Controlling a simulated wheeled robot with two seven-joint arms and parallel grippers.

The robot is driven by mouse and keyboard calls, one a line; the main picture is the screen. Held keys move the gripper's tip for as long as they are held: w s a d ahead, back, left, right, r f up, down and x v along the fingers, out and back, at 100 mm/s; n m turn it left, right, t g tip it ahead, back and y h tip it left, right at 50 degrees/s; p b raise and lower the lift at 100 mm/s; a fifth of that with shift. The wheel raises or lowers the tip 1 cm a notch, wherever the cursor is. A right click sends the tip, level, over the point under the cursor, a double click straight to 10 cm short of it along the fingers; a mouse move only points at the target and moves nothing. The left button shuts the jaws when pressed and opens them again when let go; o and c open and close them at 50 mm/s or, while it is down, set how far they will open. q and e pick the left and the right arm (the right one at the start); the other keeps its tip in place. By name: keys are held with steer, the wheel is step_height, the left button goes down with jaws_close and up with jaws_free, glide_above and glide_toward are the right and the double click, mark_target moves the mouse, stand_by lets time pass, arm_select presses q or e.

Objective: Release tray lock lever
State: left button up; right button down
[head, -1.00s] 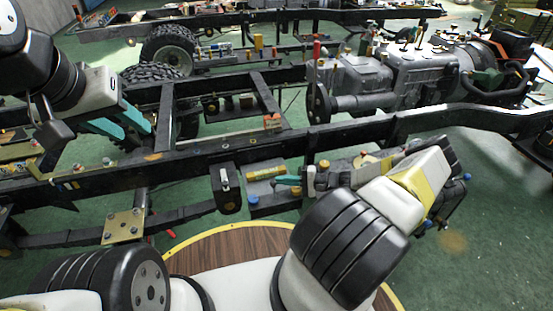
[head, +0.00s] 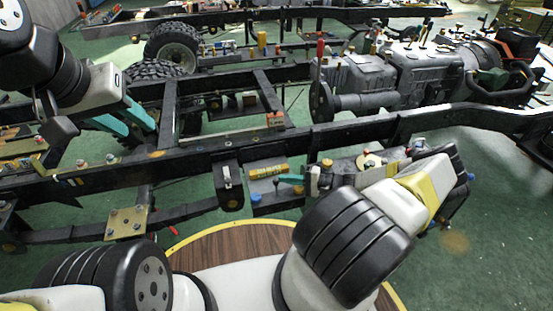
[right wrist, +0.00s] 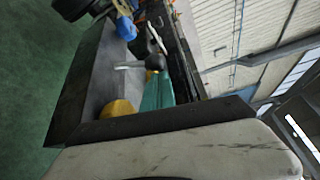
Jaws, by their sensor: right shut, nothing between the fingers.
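My right gripper (head: 291,180) has teal fingers and sits at a grey tray (head: 262,185) on the near side of the chassis rail. It is shut and empty. In the right wrist view its teal finger (right wrist: 158,94) lies by a black ball knob (right wrist: 155,62) and a thin pale lever-like bar (right wrist: 130,67). I cannot tell whether they touch, or whether this is the lock lever. My left gripper (head: 126,117) has its teal fingers apart above the rail at the left, empty as far as I see.
A yellow cylinder (head: 268,171) lies at the tray's left end. A yellow cap (head: 327,163) is right of the fingers. A black box (head: 228,182) hangs left of the tray. The long chassis rail (head: 190,152) runs behind. Green floor is open at the lower right.

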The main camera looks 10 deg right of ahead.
mark_target(277, 184)
steer(key=shift+s+r+n+t+y, duration=0.2)
steer(key=shift+s+n+t+y, duration=0.15)
steer(key=shift+n, duration=0.25)
steer(key=shift+s, duration=0.25)
steer(key=shift+s+r, duration=0.1)
steer(key=shift+s, duration=1.35)
steer(key=shift+d, duration=0.15)
